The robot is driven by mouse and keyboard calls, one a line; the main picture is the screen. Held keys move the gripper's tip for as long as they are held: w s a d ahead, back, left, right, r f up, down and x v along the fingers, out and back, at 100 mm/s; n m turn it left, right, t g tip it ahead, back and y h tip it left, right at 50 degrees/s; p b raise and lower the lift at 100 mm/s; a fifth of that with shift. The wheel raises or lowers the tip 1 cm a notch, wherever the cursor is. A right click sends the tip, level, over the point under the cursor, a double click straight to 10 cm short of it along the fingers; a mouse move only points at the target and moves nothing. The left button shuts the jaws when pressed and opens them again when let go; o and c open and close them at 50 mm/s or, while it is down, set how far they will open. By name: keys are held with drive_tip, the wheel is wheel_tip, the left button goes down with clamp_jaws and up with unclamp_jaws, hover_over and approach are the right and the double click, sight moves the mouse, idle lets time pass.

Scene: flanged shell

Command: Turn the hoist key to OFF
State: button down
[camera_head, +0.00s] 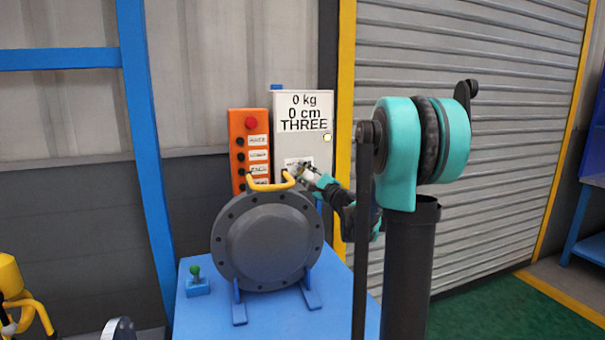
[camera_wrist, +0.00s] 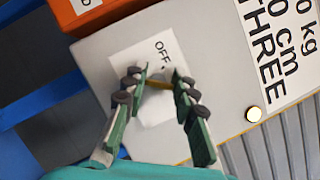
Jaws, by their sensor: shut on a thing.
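The hoist's light grey control box (camera_head: 312,107) stands behind the flanged shell and reads "0 kg, 0 cm, THREE". A white label with the word OFF (camera_wrist: 162,46) is on its face in the wrist view. My gripper (camera_head: 301,171) is at the lower front of this box. In the wrist view my gripper (camera_wrist: 158,76) is shut on the small hoist key (camera_wrist: 157,84), just below the word OFF. The fingers cover most of the key, so I cannot tell its exact angle. A small lamp (camera_wrist: 254,114) on the box is lit pale yellow.
The dark grey flanged shell (camera_head: 267,243) stands upright on a blue table (camera_head: 205,323), close below my gripper. A green-knobbed switch (camera_head: 196,279) is at the left.

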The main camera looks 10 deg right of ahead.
drive_tip(key=n+g, duration=0.1)
drive_tip(key=n, duration=0.3)
drive_tip(key=shift+n+g, duration=0.4)
drive_tip(key=n+g, duration=0.1)
drive_tip(key=n, duration=0.2)
drive_tip(key=shift+n, duration=0.3)
drive_tip(key=n+g+h, duration=0.1)
drive_tip(key=n, duration=0.2)
drive_tip(key=shift+n+h, duration=0.3)
drive_tip(key=shift+h, duration=0.1)
drive_tip(key=shift+n+g+h, duration=0.4)
drive_tip(key=shift+n+h, duration=0.3)
drive_tip(key=shift+n, duration=0.6)
drive_tip(key=c, duration=1.2)
unclamp_jaws()
drive_tip(key=v, duration=1.2)
